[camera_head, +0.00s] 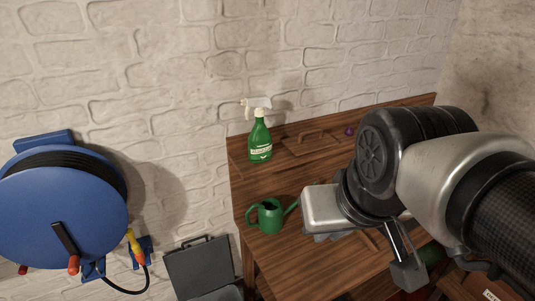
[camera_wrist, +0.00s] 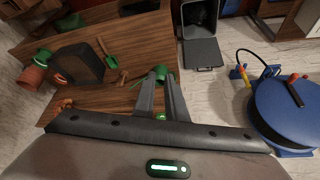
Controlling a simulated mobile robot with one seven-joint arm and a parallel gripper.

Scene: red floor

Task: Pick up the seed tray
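A dark, boxy item (camera_wrist: 80,64) on the wooden bench in the wrist view may be the seed tray; I cannot tell for sure. In the head view my arm covers that part of the bench. My gripper (camera_wrist: 159,80) has its two fingers apart with nothing visibly held between them. It is above the bench, to the right of the dark item in the wrist view and apart from it. A green watering can (camera_wrist: 162,74) shows behind the fingertips; it also stands on the bench in the head view (camera_head: 269,217).
A green spray bottle (camera_head: 260,138) stands at the back of the bench (camera_head: 300,255). Terracotta pots (camera_wrist: 32,76) and a green-handled tool (camera_wrist: 111,61) lie near the dark item. A blue cable reel (camera_head: 60,215) hangs on the wall. An open grey case (camera_head: 200,266) is beside the bench.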

